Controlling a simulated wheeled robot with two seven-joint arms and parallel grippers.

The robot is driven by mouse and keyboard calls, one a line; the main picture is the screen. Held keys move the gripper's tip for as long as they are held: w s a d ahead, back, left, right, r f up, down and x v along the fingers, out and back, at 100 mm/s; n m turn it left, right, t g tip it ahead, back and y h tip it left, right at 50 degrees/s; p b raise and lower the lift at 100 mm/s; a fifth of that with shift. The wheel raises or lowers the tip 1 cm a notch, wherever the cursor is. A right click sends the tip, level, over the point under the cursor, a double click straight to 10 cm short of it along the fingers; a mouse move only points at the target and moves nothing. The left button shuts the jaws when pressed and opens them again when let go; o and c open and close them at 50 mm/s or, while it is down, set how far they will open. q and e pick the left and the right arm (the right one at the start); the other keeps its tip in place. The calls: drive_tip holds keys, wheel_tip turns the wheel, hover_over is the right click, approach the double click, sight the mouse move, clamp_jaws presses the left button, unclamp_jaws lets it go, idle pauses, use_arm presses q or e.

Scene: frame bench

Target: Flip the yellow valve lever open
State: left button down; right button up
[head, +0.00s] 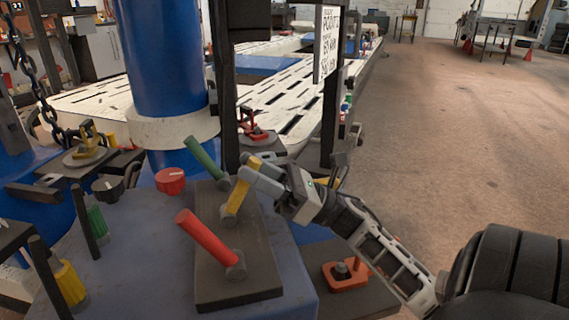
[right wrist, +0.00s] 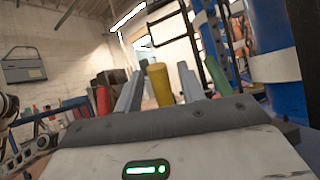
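The yellow valve lever (head: 236,198) stands tilted up and to the right on a dark mounting plate (head: 236,282), between a red lever (head: 206,239) and a green lever (head: 203,158). My right gripper (head: 264,178) is at the upper part of the yellow lever and hides some of it. In the right wrist view the yellow lever (right wrist: 159,84) stands between the two spread fingers, with a narrow gap showing on each side. The red lever (right wrist: 103,100) and green lever (right wrist: 216,76) lie outside the fingers. My left gripper is out of view.
The plate sits on a blue bench top (head: 140,262). A red knob (head: 170,181) and a black knob (head: 107,187) are to its left. A blue column (head: 155,60) rises behind. An orange-red fixture (head: 345,273) is at the right. Open floor lies further right.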

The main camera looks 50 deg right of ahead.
use_arm(q)
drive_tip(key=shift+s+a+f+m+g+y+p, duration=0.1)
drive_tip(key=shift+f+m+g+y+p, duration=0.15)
drive_tip(key=shift+p, duration=0.2)
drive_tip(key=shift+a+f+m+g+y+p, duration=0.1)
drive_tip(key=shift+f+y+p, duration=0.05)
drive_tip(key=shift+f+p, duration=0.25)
use_arm(e)
drive_tip(key=s+d, duration=0.8)
drive_tip(key=s, duration=0.1)
drive_tip(key=shift+d+f, duration=0.15)
drive_tip(key=shift+d, duration=0.25)
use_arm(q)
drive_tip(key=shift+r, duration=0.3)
use_arm(e)
drive_tip(key=shift+w, duration=0.1)
